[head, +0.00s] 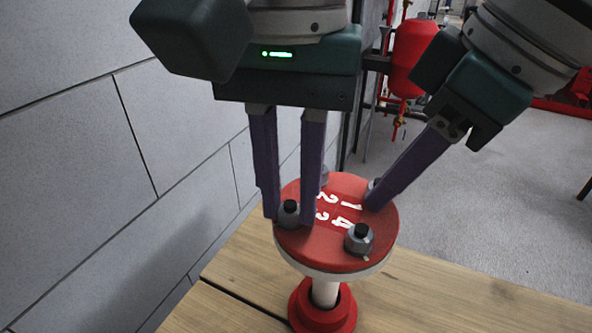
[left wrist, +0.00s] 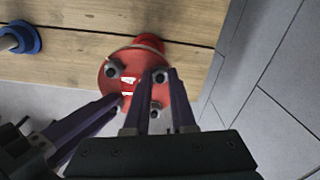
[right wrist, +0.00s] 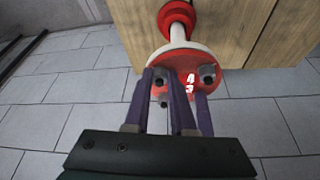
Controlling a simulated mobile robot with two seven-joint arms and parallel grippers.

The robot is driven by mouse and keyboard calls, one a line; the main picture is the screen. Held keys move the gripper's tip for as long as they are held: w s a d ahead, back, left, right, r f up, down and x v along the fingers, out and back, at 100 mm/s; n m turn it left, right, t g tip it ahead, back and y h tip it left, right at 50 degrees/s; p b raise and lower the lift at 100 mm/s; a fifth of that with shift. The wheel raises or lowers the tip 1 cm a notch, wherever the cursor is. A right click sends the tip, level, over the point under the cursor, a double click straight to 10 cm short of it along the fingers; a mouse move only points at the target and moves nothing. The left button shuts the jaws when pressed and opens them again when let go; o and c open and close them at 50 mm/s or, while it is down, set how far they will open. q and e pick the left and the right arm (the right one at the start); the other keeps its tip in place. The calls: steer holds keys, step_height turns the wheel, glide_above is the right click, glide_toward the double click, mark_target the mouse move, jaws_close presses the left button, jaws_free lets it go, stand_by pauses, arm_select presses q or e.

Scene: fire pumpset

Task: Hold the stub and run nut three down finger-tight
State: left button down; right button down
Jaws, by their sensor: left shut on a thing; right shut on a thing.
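The stub's red round flange (head: 335,255), marked with white numbers, stands upright on a pale neck above the wooden bench. Grey nuts on dark studs sit around it. My left gripper (head: 288,218) points down with its two purple fingers on either side of the front-left nut (head: 289,207), beside the 3. It also shows in the left wrist view (left wrist: 159,76). My right gripper (head: 371,203) slants in from the right, closed around the nut (right wrist: 160,81) beside the 1. The nut by the 4 (head: 358,238) stands free at the front.
The wooden bench (head: 450,290) is bare to the right of the stub's red base (head: 346,314). A grey block wall (head: 70,160) runs close on the left. A blue ringed part (left wrist: 22,38) lies on the bench. A red vessel (head: 412,58) stands behind.

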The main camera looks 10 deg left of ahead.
mark_target(289, 208)
arm_select(q)
steer(key=m, duration=2.2)
steer(key=shift+m, duration=0.4)
steer(key=c, duration=0.7)
jaws_free()
steer(key=shift+c, duration=0.2)
step_height(289, 208, up, 12)
